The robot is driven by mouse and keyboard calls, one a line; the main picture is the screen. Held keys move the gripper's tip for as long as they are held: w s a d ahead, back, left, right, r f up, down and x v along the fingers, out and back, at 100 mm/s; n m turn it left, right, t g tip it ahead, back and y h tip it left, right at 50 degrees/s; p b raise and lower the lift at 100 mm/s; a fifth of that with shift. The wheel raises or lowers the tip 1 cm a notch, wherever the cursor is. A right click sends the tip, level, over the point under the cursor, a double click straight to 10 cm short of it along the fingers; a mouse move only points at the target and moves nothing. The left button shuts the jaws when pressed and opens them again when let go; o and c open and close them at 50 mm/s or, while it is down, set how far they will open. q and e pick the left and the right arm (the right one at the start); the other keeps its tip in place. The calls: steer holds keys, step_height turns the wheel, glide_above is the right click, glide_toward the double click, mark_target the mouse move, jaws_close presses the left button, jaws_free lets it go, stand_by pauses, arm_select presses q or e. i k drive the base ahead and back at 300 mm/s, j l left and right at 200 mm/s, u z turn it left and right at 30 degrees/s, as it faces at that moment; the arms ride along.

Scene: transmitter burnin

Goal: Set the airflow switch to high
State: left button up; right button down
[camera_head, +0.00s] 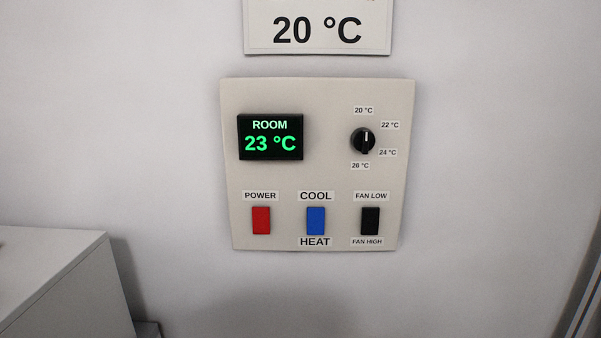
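The black fan switch (370,221) is a rocker at the lower right of a beige wall panel (340,185). The label FAN LOW (371,196) is above it and FAN HIGH (367,241) is below it. I cannot tell which way the rocker is tilted. Neither of my grippers is in view, and nothing touches the panel.
The panel also has a red POWER switch (261,220), a blue COOL/HEAT switch (316,221), a black temperature dial (363,141) and a display (270,138) reading ROOM 23 °C. A 20 °C sign (318,30) hangs above. A grey cabinet (60,285) stands lower left.

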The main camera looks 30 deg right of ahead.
mark_target(369, 223)
steer(key=z, duration=1.35)
